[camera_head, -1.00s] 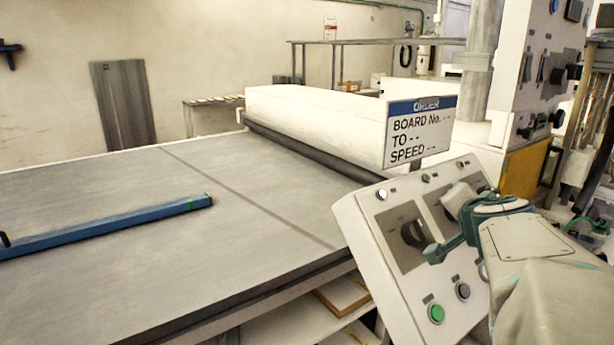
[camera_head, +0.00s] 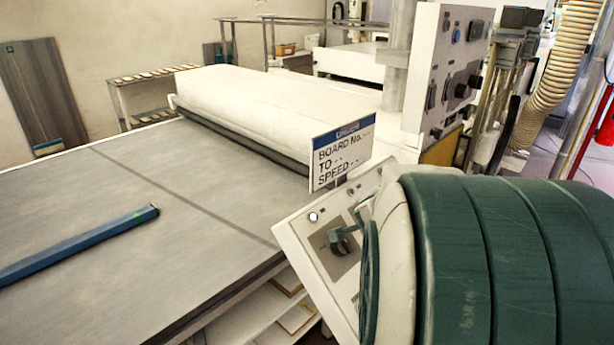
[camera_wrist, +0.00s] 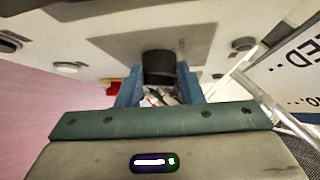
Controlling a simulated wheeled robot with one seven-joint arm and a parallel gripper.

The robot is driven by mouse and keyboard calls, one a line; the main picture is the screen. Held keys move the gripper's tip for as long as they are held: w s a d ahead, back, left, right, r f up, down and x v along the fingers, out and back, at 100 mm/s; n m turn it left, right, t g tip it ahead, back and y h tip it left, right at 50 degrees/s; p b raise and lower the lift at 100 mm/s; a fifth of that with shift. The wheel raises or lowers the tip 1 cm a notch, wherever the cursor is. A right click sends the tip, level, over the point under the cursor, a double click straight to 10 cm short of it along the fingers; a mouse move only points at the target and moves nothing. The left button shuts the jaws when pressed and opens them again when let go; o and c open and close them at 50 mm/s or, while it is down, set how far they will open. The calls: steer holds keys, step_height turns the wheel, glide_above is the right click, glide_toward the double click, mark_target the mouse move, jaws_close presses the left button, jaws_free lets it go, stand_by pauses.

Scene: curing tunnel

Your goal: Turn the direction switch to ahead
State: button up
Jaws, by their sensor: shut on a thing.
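The sloped white control panel (camera_head: 304,255) stands at the right front corner of the large table, mostly hidden behind my arm. A dark rotary knob (camera_head: 340,247) sits on a grey plate at its left; its label is too small to read, so I cannot confirm its name or setting. My gripper (camera_head: 345,238) is at this knob. In the wrist view, the black knob (camera_wrist: 158,66) stands between the two blue fingers of my gripper (camera_wrist: 159,88), which are shut on it. The panel's right half and lower buttons are hidden.
An order sign (camera_head: 342,155) with "BOARD No.", "TO" and "SPEED" lines stands just behind the panel. A blue bar (camera_head: 80,243) lies on the grey table (camera_head: 130,200). A tall switch cabinet (camera_head: 446,70) stands behind right.

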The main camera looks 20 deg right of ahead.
steer(key=shift+m+g+p, duration=0.3)
steer(key=shift+m+p, duration=0.1)
steer(key=shift+p, duration=0.5)
steer(key=o, duration=1)
steer(key=shift+w, duration=0.1)
steer(key=shift+c, duration=0.2)
steer(key=shift+a+r, duration=0.1)
